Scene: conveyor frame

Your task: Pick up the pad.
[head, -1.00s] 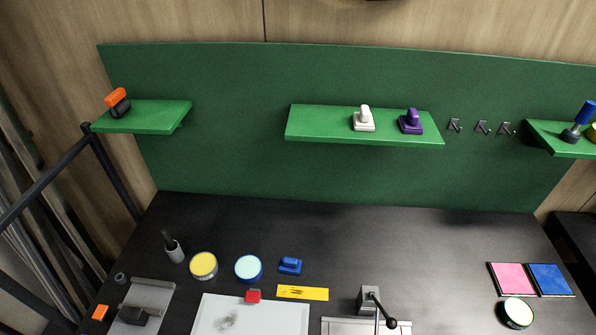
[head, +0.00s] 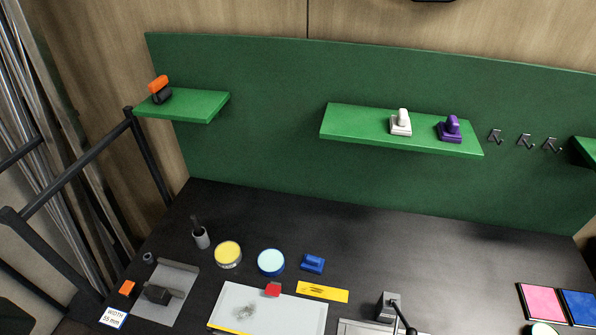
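Which thing is the pad cannot be told for sure. A flat pink square pad (head: 542,303) and a flat blue square pad (head: 579,307) lie side by side at the right end of the black bench. Two round flat items, one yellow-topped (head: 228,254) and one pale blue-topped with a blue rim (head: 271,262), sit left of the bench's middle. A blue block with a raised handle (head: 312,263) is beside them. Neither of my grippers is in view.
Green shelves (head: 340,122) hold stamp-like items. The bench's right middle is clear.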

